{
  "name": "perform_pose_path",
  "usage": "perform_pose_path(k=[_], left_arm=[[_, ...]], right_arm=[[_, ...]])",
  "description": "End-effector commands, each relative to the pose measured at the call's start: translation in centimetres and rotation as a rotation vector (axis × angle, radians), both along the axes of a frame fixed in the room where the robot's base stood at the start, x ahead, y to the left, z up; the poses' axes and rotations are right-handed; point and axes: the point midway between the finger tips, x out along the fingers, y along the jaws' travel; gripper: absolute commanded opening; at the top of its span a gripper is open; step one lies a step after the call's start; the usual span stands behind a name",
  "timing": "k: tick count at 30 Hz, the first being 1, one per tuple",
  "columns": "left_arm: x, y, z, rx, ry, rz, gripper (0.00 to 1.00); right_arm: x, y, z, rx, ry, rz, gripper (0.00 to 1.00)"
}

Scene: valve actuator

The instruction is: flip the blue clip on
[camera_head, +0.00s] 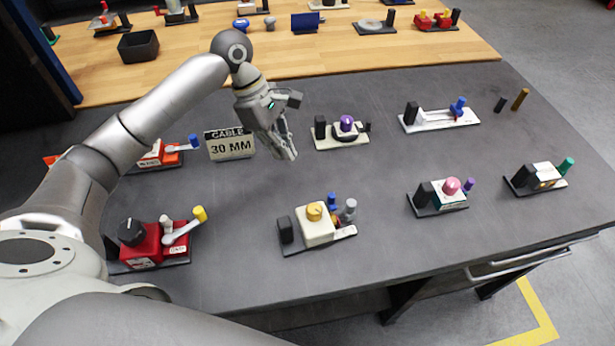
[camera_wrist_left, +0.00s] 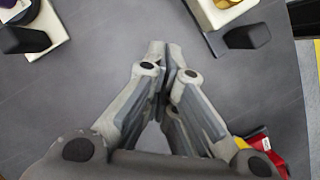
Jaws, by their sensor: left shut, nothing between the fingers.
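Blue parts show in several places in the head view, and I cannot tell for sure which is the clip. A small blue piece (camera_head: 332,200) stands on the front unit with a yellow knob (camera_head: 314,212). A blue piece (camera_head: 459,105) sits on the white base (camera_head: 440,120) at the right rear. A blue-tipped lever (camera_head: 192,141) is on the orange unit at left. My left gripper (camera_head: 291,154) is shut and empty, pointing down over the bare table between the 30 MM sign and the purple-knob unit. Its closed fingertips (camera_wrist_left: 168,48) touch nothing in the left wrist view. My right gripper is not in view.
The CABLE 30 MM sign (camera_head: 231,145) stands just left of my gripper. The purple-knob unit (camera_head: 345,128) is to its right. A red unit (camera_head: 150,243) with a yellow-tipped lever is at front left. A pink-knob unit (camera_head: 450,190) is at right. The middle grey tabletop is clear.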

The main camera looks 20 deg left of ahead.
Motion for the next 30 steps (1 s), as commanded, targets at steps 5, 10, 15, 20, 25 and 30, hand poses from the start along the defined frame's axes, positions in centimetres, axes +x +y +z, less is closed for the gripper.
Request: perform_pose_path(k=[5,10,15,20,25,30], left_arm=[[-0.2,-0.8,-1.9,-0.001,0.005,-0.002,0.0],[-0.3,-2.2,-5.2,-0.001,0.007,-0.003,0.0],[-0.3,-3.5,-8.5,-0.001,0.005,-0.002,0.0],[-0.4,-5.8,-8.9,-0.001,0.0,-0.004,0.0],[-0.5,-7.3,-9.0,0.0,0.0,-0.002,0.0],[-0.5,-7.6,-9.1,0.001,0.0,0.0,0.0]], right_arm=[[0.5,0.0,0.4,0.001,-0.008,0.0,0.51],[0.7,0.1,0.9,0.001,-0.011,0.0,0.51],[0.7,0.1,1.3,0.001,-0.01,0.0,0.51],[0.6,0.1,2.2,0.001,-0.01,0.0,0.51],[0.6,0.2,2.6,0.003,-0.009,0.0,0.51],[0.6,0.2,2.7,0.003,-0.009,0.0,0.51]])
